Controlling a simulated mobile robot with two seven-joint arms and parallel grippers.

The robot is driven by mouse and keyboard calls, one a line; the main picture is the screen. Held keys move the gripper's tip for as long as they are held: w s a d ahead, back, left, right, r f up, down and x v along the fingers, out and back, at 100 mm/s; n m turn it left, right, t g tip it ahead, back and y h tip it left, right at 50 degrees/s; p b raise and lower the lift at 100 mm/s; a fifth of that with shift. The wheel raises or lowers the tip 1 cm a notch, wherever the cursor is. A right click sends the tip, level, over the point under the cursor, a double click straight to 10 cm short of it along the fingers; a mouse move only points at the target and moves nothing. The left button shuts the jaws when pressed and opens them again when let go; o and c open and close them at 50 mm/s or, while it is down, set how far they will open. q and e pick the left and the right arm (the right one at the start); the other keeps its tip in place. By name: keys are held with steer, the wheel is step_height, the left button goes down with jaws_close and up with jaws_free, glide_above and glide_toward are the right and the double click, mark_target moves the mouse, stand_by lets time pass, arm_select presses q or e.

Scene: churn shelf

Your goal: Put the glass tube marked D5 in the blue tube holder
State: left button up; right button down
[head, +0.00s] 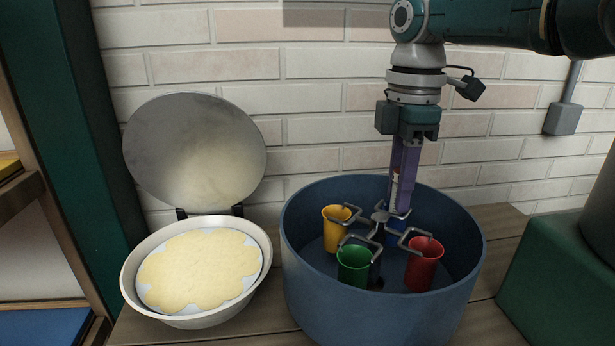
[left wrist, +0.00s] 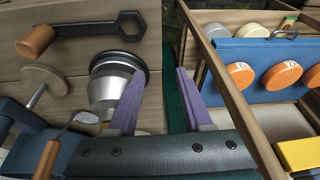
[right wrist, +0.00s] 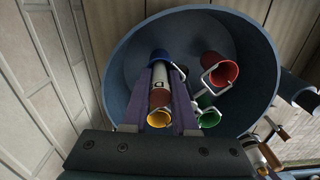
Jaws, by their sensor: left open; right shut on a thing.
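My right gripper (head: 400,206) points down into the large blue tub and is shut on a glass tube (head: 394,190). In the right wrist view the tube (right wrist: 160,97) lies between the purple fingers, with a dark mark that I cannot fully read and a reddish-brown near end. The blue tube holder (head: 404,213) is mostly hidden behind the fingers; its rim (right wrist: 158,55) shows at the tube's far end. The tube lines up with its mouth, but I cannot tell whether it is inside. My left gripper (left wrist: 160,85) is open and empty, away from the tub.
Yellow (head: 336,228), green (head: 354,264) and red (head: 424,264) holders share a metal rack inside the tub (head: 385,322). A white bowl (head: 130,268) with a pale yellow top stands left of it.

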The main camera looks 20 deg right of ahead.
arm_select(q)
steer(key=shift+f, duration=0.15)
arm_select(e)
steer(key=shift+f, duration=0.2)
arm_select(q)
steer(key=shift+d, duration=0.1)
arm_select(e)
steer(key=shift+c, duration=1.5)
jaws_free()
steer(key=shift+r, duration=0.1)
steer(key=shift+r, duration=0.1)
step_height(320, 180, up, 8)
steer(key=p, duration=0.7)
steer(key=shift+p, duration=0.3)
steer(key=shift+r+p, duration=0.5)
steer(key=shift+p, duration=0.2)
arm_select(q)
step_height(320, 180, up, 9)
